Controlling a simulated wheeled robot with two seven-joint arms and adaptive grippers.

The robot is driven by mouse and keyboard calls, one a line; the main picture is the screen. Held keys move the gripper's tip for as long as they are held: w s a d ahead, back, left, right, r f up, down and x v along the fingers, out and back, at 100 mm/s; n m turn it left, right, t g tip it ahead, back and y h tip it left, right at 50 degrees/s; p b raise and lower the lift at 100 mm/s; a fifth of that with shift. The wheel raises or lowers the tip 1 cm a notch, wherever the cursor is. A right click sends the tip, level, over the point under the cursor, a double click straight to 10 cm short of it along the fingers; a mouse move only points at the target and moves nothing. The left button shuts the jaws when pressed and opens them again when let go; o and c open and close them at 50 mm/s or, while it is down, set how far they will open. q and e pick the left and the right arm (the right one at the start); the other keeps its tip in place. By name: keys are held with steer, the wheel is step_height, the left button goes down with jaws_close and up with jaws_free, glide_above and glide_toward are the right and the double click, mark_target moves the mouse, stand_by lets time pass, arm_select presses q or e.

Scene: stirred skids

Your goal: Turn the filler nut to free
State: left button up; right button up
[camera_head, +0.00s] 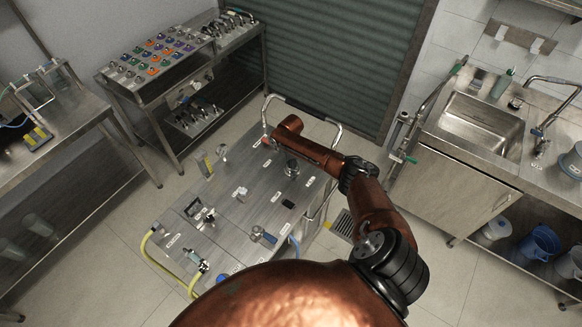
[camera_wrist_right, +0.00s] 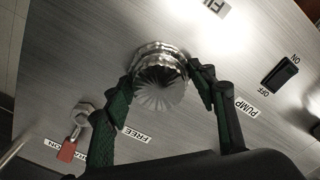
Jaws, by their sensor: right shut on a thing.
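The filler nut (camera_wrist_right: 160,88) is a round, shiny metal knob with a fluted rim, on the grey top of the skid cart. In the right wrist view, my right gripper (camera_wrist_right: 166,78) is shut on it, with one dark green finger on each side. The word FREE (camera_wrist_right: 134,134) is printed on a label at the lower left of the nut. A label starting with FI (camera_wrist_right: 216,6) is cut off at the top edge. In the head view my copper arm reaches over the cart and the nut is hard to make out. My left gripper is not in view.
A black ON/OFF switch (camera_wrist_right: 280,75) and a PUMP label (camera_wrist_right: 246,107) lie right of the nut. A sink counter (camera_head: 479,125) stands right and a shelved steel table (camera_head: 158,87) at back left.

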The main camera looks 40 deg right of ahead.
steer(key=o, duration=1.2)
steer(key=shift+c, duration=0.2)
steer(key=shift+r, duration=0.1)
step_height(320, 180, up, 12)
